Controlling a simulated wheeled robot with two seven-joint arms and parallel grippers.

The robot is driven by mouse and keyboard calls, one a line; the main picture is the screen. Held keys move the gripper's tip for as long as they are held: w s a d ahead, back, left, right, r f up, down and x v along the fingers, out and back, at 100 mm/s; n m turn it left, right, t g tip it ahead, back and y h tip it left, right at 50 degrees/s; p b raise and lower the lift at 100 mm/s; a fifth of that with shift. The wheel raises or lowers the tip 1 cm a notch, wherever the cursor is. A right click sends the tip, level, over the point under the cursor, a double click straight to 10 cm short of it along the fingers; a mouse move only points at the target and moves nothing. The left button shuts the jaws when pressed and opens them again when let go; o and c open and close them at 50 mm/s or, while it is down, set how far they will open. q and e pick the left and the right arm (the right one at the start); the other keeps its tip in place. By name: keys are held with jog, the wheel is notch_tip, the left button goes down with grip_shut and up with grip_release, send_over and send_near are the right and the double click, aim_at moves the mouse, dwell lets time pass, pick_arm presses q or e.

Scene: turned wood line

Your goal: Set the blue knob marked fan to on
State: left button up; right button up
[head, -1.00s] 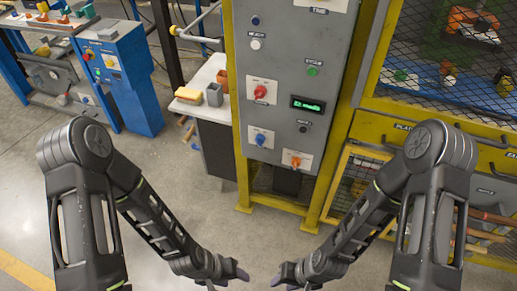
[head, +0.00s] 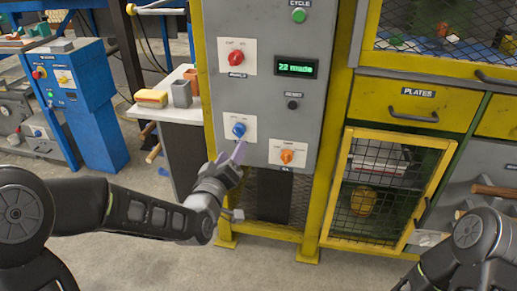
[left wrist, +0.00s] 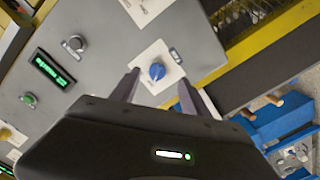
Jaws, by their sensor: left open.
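The blue knob (head: 239,130) sits on a white plate low on the grey control panel (head: 265,100). In the left wrist view the blue knob (left wrist: 157,71) lies ahead of and between the fingertips, apart from them. My left gripper (head: 238,155) is open and just below and in front of the knob in the head view; it also shows in the left wrist view (left wrist: 160,85). The lettering on the knob's plate is too small to read. My right gripper is outside the views; only part of my right arm shows.
A red knob (head: 236,58) is above and an orange knob (head: 287,156) is at lower right on the same panel. A green display (head: 297,68), a dark button (head: 293,104) and a green button (head: 299,15) are nearby. A yellow mesh door (head: 380,190) stands to the right.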

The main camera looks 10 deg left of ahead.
aim_at(238, 135)
pick_arm(q)
jog(key=shift+a+r+n, duration=0.25)
jog(key=shift+r+n, duration=0.05)
jog(key=shift+r, duration=0.2)
jog(key=w, duration=0.5)
jog(key=w+b, duration=0.1)
jog(key=w, duration=0.1)
jog(key=shift+w+d, duration=0.25)
jog(key=shift+w, duration=0.15)
jog(key=shift+c, duration=0.2)
jog(key=shift+f, duration=0.1)
grip_shut()
